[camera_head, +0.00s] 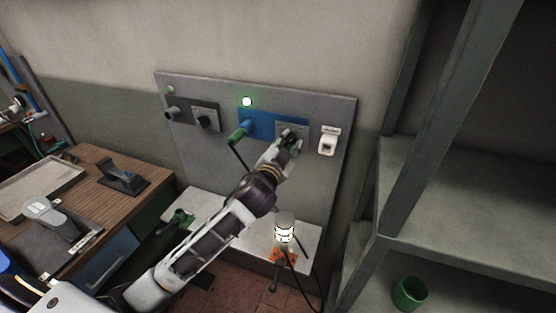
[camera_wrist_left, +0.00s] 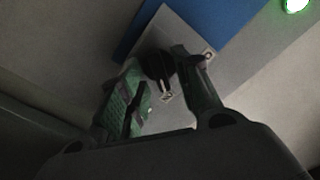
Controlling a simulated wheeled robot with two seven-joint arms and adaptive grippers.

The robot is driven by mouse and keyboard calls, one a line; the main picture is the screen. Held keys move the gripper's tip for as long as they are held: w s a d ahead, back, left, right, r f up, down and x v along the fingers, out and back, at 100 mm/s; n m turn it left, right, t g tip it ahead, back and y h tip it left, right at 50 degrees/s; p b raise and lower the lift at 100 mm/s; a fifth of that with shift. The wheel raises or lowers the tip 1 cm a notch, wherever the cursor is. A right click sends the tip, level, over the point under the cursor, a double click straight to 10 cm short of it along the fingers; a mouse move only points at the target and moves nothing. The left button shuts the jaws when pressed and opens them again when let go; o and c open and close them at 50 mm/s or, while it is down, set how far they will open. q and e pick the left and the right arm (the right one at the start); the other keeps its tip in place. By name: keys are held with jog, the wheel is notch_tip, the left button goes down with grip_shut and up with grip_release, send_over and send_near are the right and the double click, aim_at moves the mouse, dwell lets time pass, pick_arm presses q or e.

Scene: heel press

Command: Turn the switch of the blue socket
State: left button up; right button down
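The blue socket (camera_head: 262,123) is a blue plate on the grey wall panel, with a green plug and cable (camera_head: 238,134) in its left part. A green lamp glows just above it. Its switch is hidden behind my left gripper (camera_head: 290,138) in the head view. In the left wrist view the switch is a dark knob (camera_wrist_left: 158,66) on a grey plate beside the blue area. My left gripper (camera_wrist_left: 160,62) has its fingers spread, one on each side of the knob. I cannot tell whether the fingertips touch it. My right gripper is not in view.
A dark socket with a black knob (camera_head: 206,119) is at left on the grey panel (camera_head: 345,115). A white switch box (camera_head: 329,141) is at right. Below stands a white lit lamp (camera_head: 284,232). A wooden desk (camera_head: 85,190) is left; grey shelving (camera_head: 470,220) with a green cup (camera_head: 409,293) is right.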

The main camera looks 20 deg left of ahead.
pick_arm(q)
jog(key=s, duration=1.1)
jog(key=shift+s+a, duration=0.2)
dwell(0.4)
jog(key=shift+f, duration=0.1)
dwell(0.4)
